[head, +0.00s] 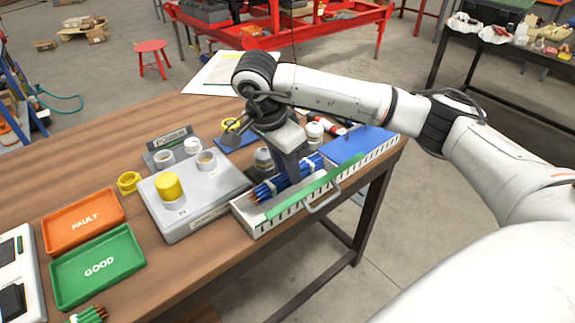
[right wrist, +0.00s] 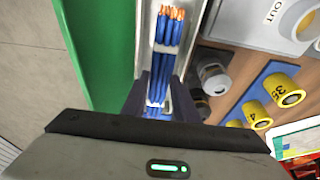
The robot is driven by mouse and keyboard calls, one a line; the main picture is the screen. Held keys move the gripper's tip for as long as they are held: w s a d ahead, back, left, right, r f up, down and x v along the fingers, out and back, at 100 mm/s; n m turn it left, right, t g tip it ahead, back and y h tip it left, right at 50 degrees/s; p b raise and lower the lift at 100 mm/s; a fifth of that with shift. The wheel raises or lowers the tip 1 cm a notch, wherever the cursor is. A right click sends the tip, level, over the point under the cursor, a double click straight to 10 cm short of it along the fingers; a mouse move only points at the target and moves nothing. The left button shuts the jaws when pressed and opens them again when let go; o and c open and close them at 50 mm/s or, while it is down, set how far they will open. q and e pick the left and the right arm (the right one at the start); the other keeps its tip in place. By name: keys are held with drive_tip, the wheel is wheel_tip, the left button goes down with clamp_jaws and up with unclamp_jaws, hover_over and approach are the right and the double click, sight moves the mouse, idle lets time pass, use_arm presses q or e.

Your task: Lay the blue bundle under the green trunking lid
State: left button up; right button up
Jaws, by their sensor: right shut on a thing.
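The blue bundle (head: 288,180), several blue wires with copper ends, lies lengthwise along the white slotted trunking (head: 245,218). My right gripper (head: 291,172) is shut on it from above. The right wrist view shows the bundle (right wrist: 165,55) between the fingers, in line with the trunking channel; I cannot tell whether it touches the channel floor. The green trunking lid (head: 318,188), with a grey handle (head: 322,200), stands along the trunking's front side, leaving the channel uncovered at the bundle. The lid fills the left of the right wrist view (right wrist: 105,50). My left gripper is out of view.
A grey junction box (head: 190,212) with a yellow cap (head: 168,187) stands left of the trunking. A grey-capped jar (head: 264,160) is close behind it. The orange FAULT tray (head: 82,222) and green GOOD tray (head: 97,266) lie further left.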

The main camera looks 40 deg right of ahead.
sight(288, 183)
idle(0.3)
drive_tip(key=shift+f, duration=0.15)
drive_tip(key=shift+f+b, duration=1.65)
drive_tip(key=shift+f, duration=0.5)
drive_tip(key=o, duration=1)
